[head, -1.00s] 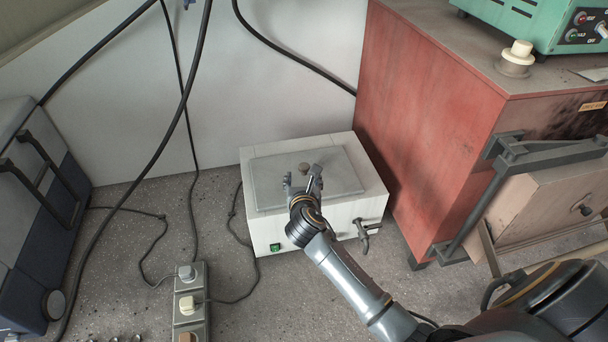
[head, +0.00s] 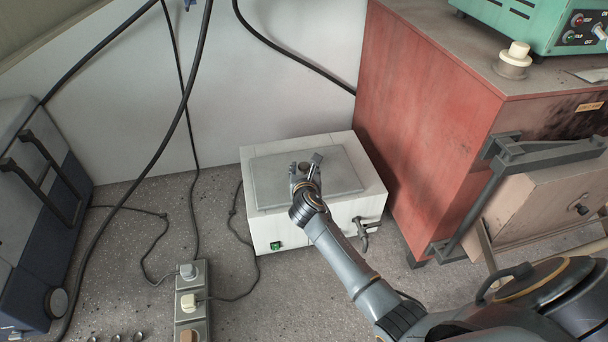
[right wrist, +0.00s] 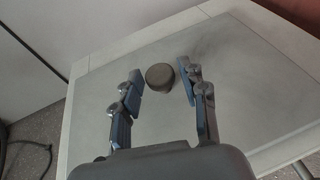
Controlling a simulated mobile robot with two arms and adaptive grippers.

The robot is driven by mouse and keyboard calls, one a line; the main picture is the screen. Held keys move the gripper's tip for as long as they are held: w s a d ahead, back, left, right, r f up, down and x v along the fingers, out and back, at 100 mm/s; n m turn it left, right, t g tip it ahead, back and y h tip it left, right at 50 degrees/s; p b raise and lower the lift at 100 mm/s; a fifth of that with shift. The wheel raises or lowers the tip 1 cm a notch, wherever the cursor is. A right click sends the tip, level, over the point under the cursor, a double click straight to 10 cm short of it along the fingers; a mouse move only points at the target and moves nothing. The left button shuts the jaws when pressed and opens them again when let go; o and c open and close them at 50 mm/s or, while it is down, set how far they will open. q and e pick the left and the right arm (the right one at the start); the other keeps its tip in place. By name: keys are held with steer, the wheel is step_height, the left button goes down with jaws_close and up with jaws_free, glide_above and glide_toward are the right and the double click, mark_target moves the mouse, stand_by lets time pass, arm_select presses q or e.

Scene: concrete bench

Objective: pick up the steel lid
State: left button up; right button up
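The steel lid (head: 340,176) is a flat grey plate on top of the white box-shaped bath (head: 322,232). A round brownish knob stands on the lid; it shows clearly in the right wrist view, where the lid (right wrist: 240,90) fills much of the picture. My right gripper (head: 305,162) is over the lid at the knob. In the right wrist view my right gripper (right wrist: 158,76) is open, with one finger on each side of the knob and a gap to both. The knob lies near the level of the fingertips. My left gripper is not in view.
A red cabinet (head: 430,120) stands close on the right of the bath, with a green device (head: 530,22) on top. A tap (head: 364,232) sticks out at the bath's front. Black cables hang at the left, and a power strip (head: 191,300) lies in front.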

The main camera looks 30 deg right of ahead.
jaws_close()
steer(key=shift+r, duration=0.1)
